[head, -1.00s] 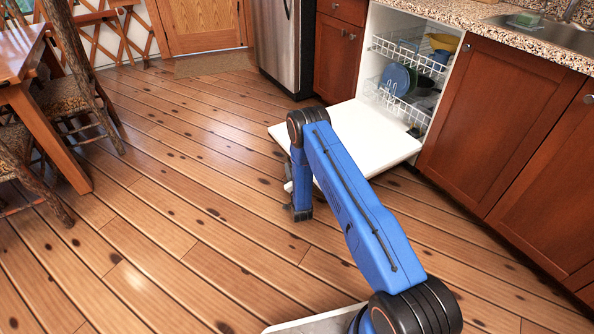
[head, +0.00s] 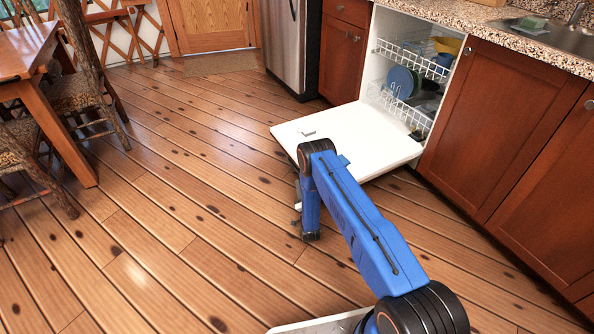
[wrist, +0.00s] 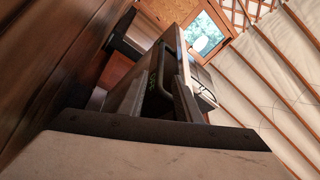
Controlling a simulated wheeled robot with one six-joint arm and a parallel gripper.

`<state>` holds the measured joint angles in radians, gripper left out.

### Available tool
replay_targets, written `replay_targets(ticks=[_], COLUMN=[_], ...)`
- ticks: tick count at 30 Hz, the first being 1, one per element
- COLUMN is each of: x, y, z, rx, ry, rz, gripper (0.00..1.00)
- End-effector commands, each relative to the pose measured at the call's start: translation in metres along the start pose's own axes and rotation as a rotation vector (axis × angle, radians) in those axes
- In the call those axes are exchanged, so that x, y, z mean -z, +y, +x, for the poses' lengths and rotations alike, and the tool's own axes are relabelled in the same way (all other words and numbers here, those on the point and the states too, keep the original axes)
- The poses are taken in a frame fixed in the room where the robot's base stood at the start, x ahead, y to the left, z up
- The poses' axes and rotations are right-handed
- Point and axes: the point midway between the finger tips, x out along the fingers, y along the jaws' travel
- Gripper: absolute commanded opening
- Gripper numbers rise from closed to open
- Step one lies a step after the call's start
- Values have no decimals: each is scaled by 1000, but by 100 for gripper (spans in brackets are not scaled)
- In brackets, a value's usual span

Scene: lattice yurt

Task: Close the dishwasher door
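The dishwasher door (head: 340,133) is folded down, roughly level and low above the floor. Its pale inner face is up. The dishwasher cavity (head: 372,65) stands open behind it, with dishes on two white racks. My blue arm reaches toward the door's near left side and covers part of that edge in the head view. My gripper (head: 298,215) is low by that edge, mostly hidden behind the forearm. Contact with the door cannot be made out.
Wooden cabinets (head: 495,125) under a speckled counter flank the dishwasher on the right. A steel fridge (head: 292,45) stands beyond on the left. A table (head: 22,60) and chairs (head: 85,95) are at far left. The floor (head: 180,170) between is clear.

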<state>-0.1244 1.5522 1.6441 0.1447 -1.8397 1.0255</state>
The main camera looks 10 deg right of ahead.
Motion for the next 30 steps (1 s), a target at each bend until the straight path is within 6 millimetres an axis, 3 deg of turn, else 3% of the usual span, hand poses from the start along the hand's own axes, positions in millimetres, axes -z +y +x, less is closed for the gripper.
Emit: replay_targets(ticks=[12, 18, 30], x=[0, 0, 0], y=[-1, 0, 0], z=[74, 102, 118], rx=[3, 1, 0], ry=[0, 0, -1], rz=[1, 0, 0], gripper=[31, 31, 31])
